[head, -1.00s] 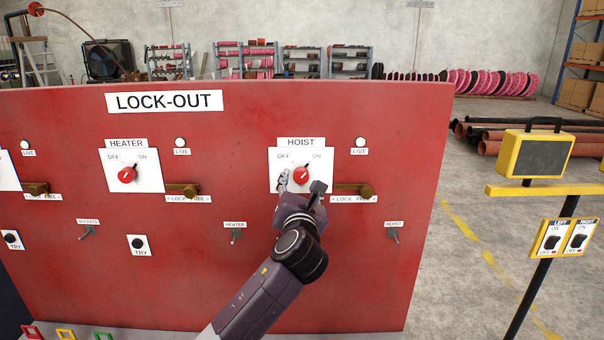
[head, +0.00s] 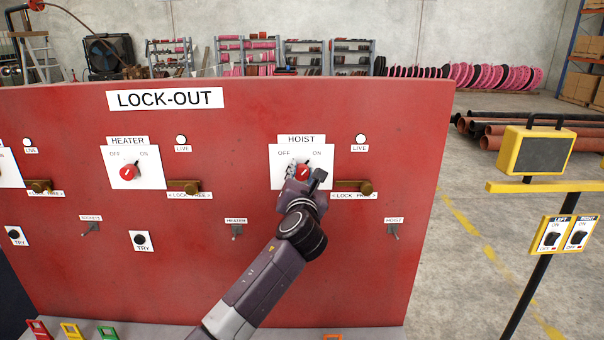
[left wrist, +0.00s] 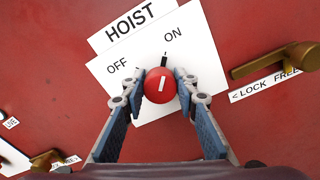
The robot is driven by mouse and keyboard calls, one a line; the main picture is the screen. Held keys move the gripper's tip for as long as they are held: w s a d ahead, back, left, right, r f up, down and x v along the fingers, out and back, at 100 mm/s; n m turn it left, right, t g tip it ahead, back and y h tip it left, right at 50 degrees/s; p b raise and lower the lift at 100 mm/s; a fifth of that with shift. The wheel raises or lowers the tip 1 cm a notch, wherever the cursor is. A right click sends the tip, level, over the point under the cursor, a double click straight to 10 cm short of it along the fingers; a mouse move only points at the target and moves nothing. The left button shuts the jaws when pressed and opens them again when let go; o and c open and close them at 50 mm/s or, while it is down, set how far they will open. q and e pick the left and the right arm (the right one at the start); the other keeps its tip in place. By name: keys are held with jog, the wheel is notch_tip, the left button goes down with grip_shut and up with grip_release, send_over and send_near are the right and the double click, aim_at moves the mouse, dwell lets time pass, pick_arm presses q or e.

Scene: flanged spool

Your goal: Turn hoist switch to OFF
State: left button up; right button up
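The hoist switch is a red round knob (head: 302,172) on a white plate (head: 277,177) under the HOIST label. In the left wrist view the knob (left wrist: 160,86) has a white line, and its black pointer (left wrist: 164,60) points toward ON, away from OFF. My left gripper (head: 305,174) is at the plate and partly covers the knob in the head view. In the left wrist view its two fingers (left wrist: 162,84) are apart, one on each side of the knob. I cannot tell whether either finger touches it. My right gripper is not in view.
A brass lock lever (head: 354,188) sticks out just right of the hoist plate, close to my gripper. The HEATER switch (head: 128,173) and its lever (head: 184,187) are to the left. A yellow-framed stand (head: 545,188) is right of the red panel (head: 200,270).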

pick_arm(q)
jog(key=c, duration=0.5)
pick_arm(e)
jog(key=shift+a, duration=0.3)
